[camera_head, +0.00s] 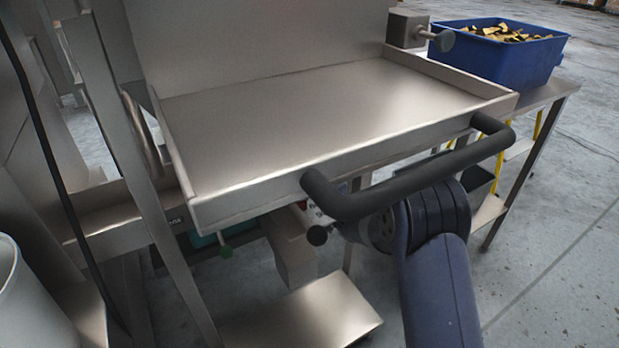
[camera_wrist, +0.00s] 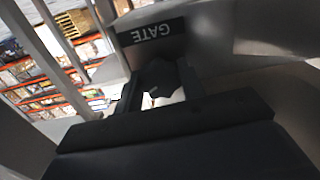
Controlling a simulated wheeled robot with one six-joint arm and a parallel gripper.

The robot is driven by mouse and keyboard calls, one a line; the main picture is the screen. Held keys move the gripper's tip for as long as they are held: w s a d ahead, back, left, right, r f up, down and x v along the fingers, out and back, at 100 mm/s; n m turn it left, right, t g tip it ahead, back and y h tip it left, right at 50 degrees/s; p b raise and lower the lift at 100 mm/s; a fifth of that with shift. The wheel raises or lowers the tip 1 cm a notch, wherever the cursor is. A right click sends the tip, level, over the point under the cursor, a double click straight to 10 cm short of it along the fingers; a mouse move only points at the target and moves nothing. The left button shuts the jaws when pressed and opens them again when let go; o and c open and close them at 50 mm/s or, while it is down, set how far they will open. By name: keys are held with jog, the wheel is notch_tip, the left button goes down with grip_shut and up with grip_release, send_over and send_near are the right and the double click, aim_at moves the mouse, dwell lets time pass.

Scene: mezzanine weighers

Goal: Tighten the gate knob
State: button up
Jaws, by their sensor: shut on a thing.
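The gate knob (camera_wrist: 160,76) is a dark, lobed knob in the wrist view, just below a dark label reading GATE (camera_wrist: 152,33), which appears upside down. My gripper (camera_wrist: 162,90) is around the knob, its fingers on either side and shut on it. The wide dark body of my gripper fills the lower part of that view and hides the near side of the knob. In the head view my arm reaches in under the tray's front edge, and the gripper and the gate knob are hidden there.
A steel tray (camera_head: 300,112) with a thick black handle (camera_head: 415,180) overhangs my arm closely. A blue bin (camera_head: 497,58) stands on a side table. Open floor lies right.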

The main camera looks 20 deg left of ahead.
jog(key=shift+f, duration=0.1)
jog(key=o, duration=1)
jog(key=shift+d, duration=0.1)
jog(key=b+v, duration=0.1)
jog(key=v, duration=0.9)
jog(key=shift+s+d+b, duration=0.2)
jog(key=shift+s+b, duration=0.15)
jog(key=shift+b, duration=0.05)
jog(key=shift+w+a, duration=0.1)
jog(key=p+x, duration=0.1)
jog(key=x, duration=0.9)
jog(key=shift+w+a+p, duration=0.2)
jog(key=shift+w+p, duration=0.05)
jog(key=shift+p, duration=0.15)
